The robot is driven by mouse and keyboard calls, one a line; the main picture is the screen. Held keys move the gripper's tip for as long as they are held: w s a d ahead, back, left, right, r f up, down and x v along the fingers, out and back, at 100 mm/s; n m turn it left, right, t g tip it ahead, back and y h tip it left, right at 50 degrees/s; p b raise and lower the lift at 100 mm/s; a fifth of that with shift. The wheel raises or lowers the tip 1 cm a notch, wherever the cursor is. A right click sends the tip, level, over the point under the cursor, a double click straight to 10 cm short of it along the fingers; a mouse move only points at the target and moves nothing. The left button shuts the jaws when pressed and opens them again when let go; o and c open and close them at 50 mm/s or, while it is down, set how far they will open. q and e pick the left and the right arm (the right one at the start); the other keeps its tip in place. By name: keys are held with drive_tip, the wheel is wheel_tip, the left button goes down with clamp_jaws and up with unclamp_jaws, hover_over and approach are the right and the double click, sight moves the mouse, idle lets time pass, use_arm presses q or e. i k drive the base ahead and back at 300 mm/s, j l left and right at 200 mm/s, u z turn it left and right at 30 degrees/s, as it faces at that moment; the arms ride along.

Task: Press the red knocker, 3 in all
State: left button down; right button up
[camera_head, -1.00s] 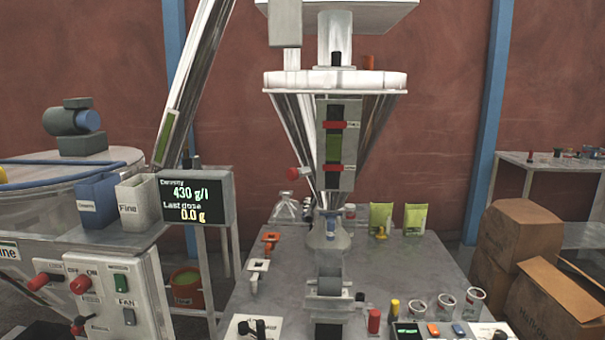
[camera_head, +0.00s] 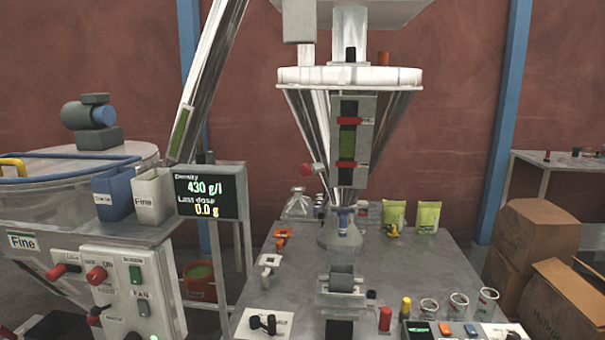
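A red knob (camera_head: 305,169), which looks like the knocker, sticks out on the left side of the steel cone hopper (camera_head: 312,115), on a short pale stem. Nothing touches it. Two other red parts, an upper one (camera_head: 349,121) and a lower one (camera_head: 347,164), sit on the hopper's front sight panel. Neither of my grippers is in view.
A display (camera_head: 211,192) reads density 430 g/l and last dose 0.0 g. A control panel (camera_head: 130,285) with red knobs stands at left. The table (camera_head: 400,262) below the hopper carries a flask, pouches, cups and a red cylinder (camera_head: 385,318). Cardboard boxes (camera_head: 535,240) are at right.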

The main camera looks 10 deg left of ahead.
sight(305, 170)
drive_tip(key=i+l, duration=0.15)
drive_tip(key=i, duration=0.65)
drive_tip(key=i+l+z, duration=0.1)
drive_tip(key=i, duration=0.65)
